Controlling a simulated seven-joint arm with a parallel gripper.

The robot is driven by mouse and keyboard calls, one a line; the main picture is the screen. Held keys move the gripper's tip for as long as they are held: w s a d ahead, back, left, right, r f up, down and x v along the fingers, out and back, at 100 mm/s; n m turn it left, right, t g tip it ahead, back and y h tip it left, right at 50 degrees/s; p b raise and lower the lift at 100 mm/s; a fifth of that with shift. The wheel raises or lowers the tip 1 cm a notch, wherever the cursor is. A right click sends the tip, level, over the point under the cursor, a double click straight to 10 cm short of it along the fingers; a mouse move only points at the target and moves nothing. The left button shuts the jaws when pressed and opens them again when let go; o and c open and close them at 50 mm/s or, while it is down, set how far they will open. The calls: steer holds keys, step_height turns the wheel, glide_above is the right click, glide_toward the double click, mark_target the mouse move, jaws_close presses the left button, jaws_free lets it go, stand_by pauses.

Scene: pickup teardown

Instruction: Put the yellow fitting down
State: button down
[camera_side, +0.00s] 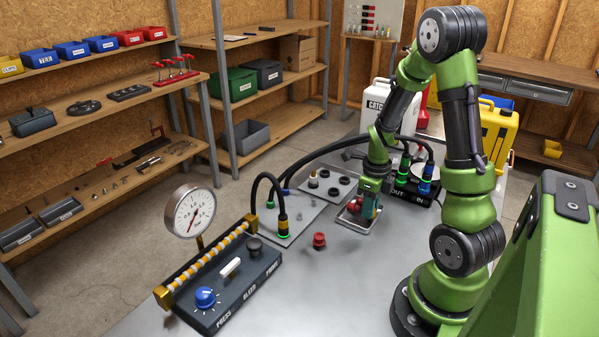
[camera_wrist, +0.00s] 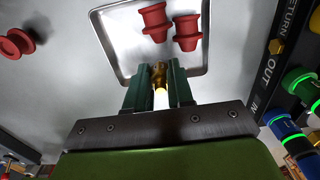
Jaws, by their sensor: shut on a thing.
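My gripper (camera_side: 369,212) is low over a small metal tray (camera_side: 343,219) in the side view. In the wrist view, my gripper's green fingers (camera_wrist: 160,72) are shut on the yellow fitting (camera_wrist: 160,78), a small brass-coloured piece between the fingertips. The tray (camera_wrist: 110,40) lies below and ahead of the fingers there. The fitting is over the tray's near part; I cannot tell whether it touches the tray floor. The fitting is not clear in the side view. Two red plugs (camera_wrist: 154,20) (camera_wrist: 187,30) lie in the tray just beyond the fingertips.
A loose red plug (camera_side: 319,240) lies on the bench left of the tray. The black OUT/IN block (camera_wrist: 282,70) with green and blue couplings stands close on the right. A grey plate (camera_side: 331,186) with dark rings lies behind. Black hoses (camera_side: 330,149) arch behind the gripper.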

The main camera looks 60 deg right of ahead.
steer(key=c, duration=1)
jaws_free()
step_height(320, 180, up, 12)
steer(key=shift+w+a+r+n+t+y, duration=0.1)
steer(key=shift+a+r+n+t+y, duration=0.25)
steer(key=shift+a+r+n+t, duration=2.75)
steer(key=shift+w+a+r+n+g+y, duration=0.1)
steer(key=shift+a+r+n+g+y, duration=0.45)
steer(key=shift+a+n, duration=5.65)
steer(key=shift+w+a+r+n+t+y, duration=0.1)
steer(key=shift+a+r+n+t, duration=1.85)
steer(key=shift+n, duration=4.75)
steer(key=shift+a+f+g, duration=0.4)
steer(key=shift+a+g, duration=0.25)
steer(key=shift+g, duration=0.25)
